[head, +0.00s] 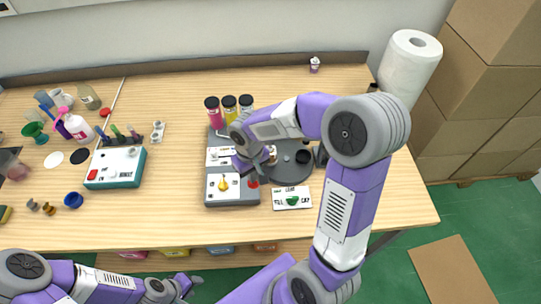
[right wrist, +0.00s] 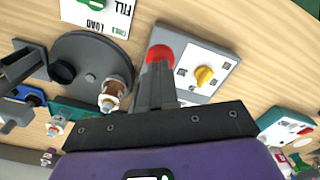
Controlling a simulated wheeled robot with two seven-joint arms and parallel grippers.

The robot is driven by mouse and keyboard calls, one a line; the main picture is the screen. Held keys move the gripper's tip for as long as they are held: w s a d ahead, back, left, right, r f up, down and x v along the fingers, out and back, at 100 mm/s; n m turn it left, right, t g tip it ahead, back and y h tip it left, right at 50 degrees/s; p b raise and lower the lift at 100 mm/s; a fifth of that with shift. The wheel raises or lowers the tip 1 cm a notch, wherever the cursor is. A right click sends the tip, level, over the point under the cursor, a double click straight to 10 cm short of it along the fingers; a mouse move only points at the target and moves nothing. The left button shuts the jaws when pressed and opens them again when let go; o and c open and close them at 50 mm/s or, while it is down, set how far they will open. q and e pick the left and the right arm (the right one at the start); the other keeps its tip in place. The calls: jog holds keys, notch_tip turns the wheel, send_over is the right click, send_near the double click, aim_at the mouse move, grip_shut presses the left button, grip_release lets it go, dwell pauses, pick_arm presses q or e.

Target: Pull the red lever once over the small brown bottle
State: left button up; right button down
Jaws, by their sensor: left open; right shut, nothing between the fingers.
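The red lever's round knob (right wrist: 159,53) shows in the right wrist view just beyond my right gripper (right wrist: 157,68). The fingers are shut and empty, and their tips overlap the knob's lower edge; I cannot tell whether they touch it. In the head view the red knob (head: 253,184) is partly hidden by my right gripper (head: 251,173). The small brown bottle (right wrist: 116,88), with a pale top, is at the edge of the dark round turntable (right wrist: 98,53), left of the fingers. My left gripper (head: 185,286) is open and empty at the bottom of the head view.
The dispenser's panel (head: 218,194) bears a yellow knob (head: 223,184). Several coloured tubes (head: 229,107) stand behind it. A printed card (head: 292,197) lies to the right. A teal box (head: 115,167), bottles and cups occupy the table's left side. The front table strip is clear.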

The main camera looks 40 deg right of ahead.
jog(key=shift+f+b, duration=2.3)
jog(key=shift+f, duration=0.5)
jog(key=shift+r, duration=0.15)
jog(key=shift+r+p, duration=3.75)
jog(key=shift+r, duration=0.75)
jog(key=shift+f, duration=0.1)
